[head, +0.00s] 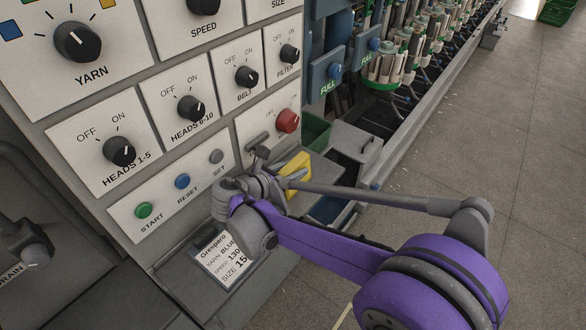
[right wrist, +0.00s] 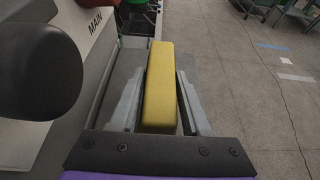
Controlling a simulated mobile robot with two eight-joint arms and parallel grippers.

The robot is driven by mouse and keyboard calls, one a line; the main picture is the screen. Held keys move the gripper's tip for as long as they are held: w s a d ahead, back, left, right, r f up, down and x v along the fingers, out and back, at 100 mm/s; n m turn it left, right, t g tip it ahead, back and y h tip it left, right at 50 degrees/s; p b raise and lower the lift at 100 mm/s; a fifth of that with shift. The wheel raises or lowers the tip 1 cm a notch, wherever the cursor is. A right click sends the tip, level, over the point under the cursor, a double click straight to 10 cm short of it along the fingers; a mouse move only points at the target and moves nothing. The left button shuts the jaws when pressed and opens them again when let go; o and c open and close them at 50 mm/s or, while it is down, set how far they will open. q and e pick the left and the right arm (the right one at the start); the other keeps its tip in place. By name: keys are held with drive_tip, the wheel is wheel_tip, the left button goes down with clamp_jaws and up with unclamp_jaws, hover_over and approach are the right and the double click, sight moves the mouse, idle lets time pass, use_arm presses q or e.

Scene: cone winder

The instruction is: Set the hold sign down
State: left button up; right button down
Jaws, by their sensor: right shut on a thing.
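The hold sign appears as a yellow block (head: 296,170) beside the control panel in the head view; no lettering shows on it. In the right wrist view the yellow block (right wrist: 159,85) stands lengthwise between the two grey fingers. My right gripper (head: 284,178) is shut on it, with the arm reaching in from the lower right. The wrist and fingers partly hide the block in the head view. I cannot tell whether its underside touches anything. My left gripper is not in view.
The control panel (head: 190,150) with knobs and buttons rises close at left. A printed card (head: 222,258) lies on the ledge below it. A green bin (head: 316,130) and grey box (head: 354,146) stand just beyond the block. Open floor (head: 480,150) lies to the right.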

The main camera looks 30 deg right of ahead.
drive_tip(key=shift+c, duration=1.8)
unclamp_jaws()
drive_tip(key=v, duration=1.2)
drive_tip(key=s+d+f+m+y, duration=0.1)
drive_tip(key=s, duration=0.1)
drive_tip(key=s+d+f+m+y, duration=0.1)
drive_tip(key=f+m, duration=0.1)
drive_tip(key=s+d+f+m+g+y, duration=0.1)
drive_tip(key=s+f, duration=0.1)
drive_tip(key=shift+s+d+f+m, duration=0.1)
drive_tip(key=shift+s+d+m, duration=0.25)
drive_tip(key=shift+m, duration=0.05)
drive_tip(key=s+a+f+m+y, duration=0.2)
drive_tip(key=s+f+m+y, duration=0.2)
drive_tip(key=s+m, duration=0.2)
drive_tip(key=s+a+f+m+t+y, duration=0.1)
drive_tip(key=s+f+m+y, duration=0.4)
drive_tip(key=m, duration=0.6)
drive_tip(key=shift+s+a+f+m, duration=0.3)
drive_tip(key=shift+s+a, duration=0.1)
drive_tip(key=shift+s, duration=0.45)
